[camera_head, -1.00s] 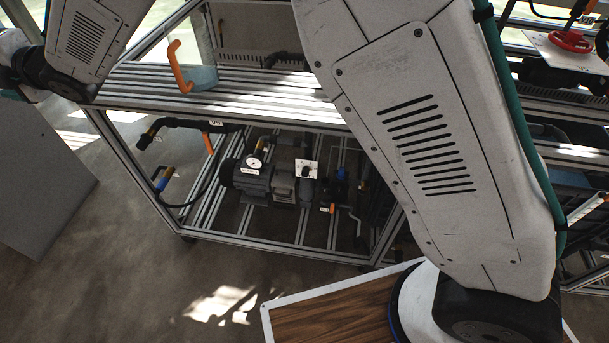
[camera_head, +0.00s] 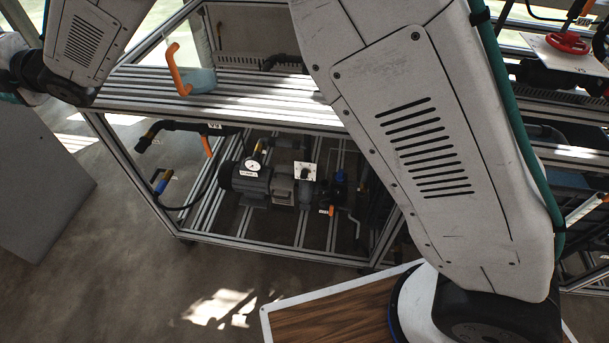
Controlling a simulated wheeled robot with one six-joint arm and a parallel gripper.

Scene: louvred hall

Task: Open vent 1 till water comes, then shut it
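I cannot make out a vent labelled 1. In the head view a black pipe (camera_head: 185,126) with a small white tag and an orange lever (camera_head: 207,146) runs along the left of the rig's lower bay. A blue and yellow fitting (camera_head: 162,182) hangs at the lower left on a black hose. A grey pump (camera_head: 250,180) with a round gauge (camera_head: 252,165) stands in the bay. No water shows. My gripper is out of the picture; only my arm links show, at the upper left and across the right half.
An aluminium frame with a slatted shelf (camera_head: 140,86) fills the middle. An orange hooked handle (camera_head: 175,65) stands above the shelf. A red handwheel (camera_head: 568,43) is at the upper right. A grey box (camera_head: 40,190) stands at left. Floor at lower left is clear.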

